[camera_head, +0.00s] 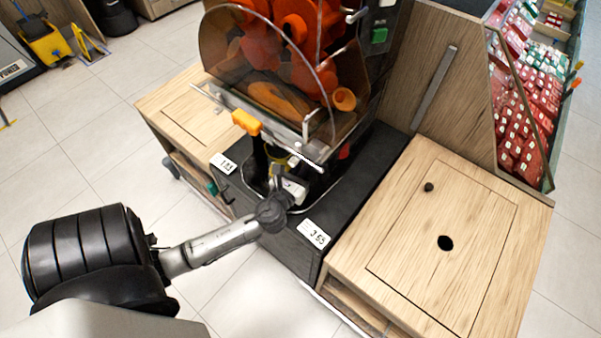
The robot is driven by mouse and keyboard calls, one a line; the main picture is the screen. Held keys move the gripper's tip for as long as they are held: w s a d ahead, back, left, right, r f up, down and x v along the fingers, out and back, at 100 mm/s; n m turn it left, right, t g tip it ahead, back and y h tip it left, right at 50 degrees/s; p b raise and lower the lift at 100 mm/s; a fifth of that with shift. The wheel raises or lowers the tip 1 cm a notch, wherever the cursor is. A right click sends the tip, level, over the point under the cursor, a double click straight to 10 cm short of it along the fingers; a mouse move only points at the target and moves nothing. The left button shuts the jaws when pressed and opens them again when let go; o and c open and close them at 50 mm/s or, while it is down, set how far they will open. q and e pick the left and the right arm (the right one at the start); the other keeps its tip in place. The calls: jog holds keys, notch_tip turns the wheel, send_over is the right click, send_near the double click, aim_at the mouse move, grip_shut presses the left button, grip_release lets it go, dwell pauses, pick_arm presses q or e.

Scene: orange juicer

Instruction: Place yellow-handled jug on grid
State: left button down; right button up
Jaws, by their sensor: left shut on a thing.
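My left gripper (286,182) reaches in from the left, low at the front of the juicer. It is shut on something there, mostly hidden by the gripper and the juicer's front. A small yellow part (277,161) shows just behind the fingers, under the juicer's front edge. It looks like part of the yellow-handled jug, whose body I cannot make out. The grid is not clearly visible; the dark recess under the juicer's front is shaded and partly covered by my arm. I cannot tell whether the jug touches the grid. My right gripper is not in view.
The orange juicer (300,50) has a clear cover and an orange tap lever (247,122) above my gripper. Wooden counters flank its black base, the right one (440,240) with a round hole. Price tags sit on the front edge. Open tiled floor lies left.

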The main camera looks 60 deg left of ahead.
pick_arm(q)
jog(key=shift+f, duration=0.8)
jog(key=shift+f+b, duration=0.15)
jog(key=shift+b, duration=0.15)
jog(key=c, duration=1.5)
grip_release()
